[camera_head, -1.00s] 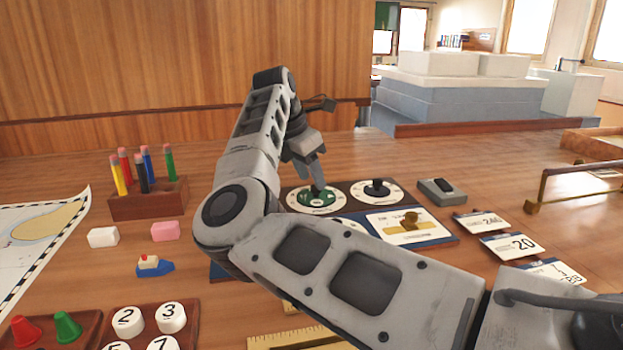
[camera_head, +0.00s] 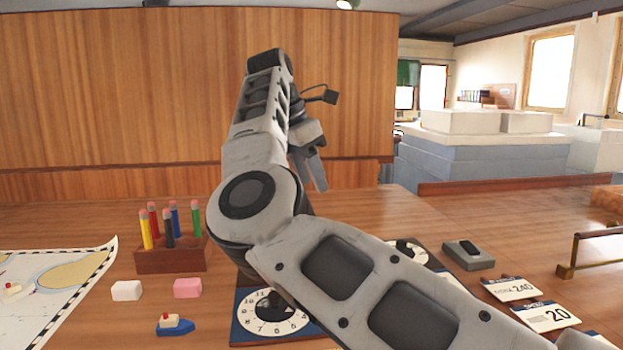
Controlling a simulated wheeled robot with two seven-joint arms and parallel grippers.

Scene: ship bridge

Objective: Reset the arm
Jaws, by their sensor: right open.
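My right arm reaches in from the lower right across the middle of the view. Its gripper (camera_head: 316,176) hangs fingers down above the far part of the table. The gripper is open, seen from the side, with nothing visible in it. It is raised clear of the board (camera_head: 240,328) with round dials, which my arm largely covers. A clock-like dial (camera_head: 262,312) on the board shows left of my forearm, and part of a black-knobbed dial (camera_head: 405,250) shows to its right. My left gripper is not in view.
A wooden holder (camera_head: 170,259) with several coloured pencils stands at left. A white block (camera_head: 127,290), a pink block (camera_head: 188,287), a toy boat (camera_head: 175,325) and a chart (camera_head: 50,280) lie nearby. At right are a grey switch box (camera_head: 468,255), number cards (camera_head: 547,316) and a rail (camera_head: 597,250).

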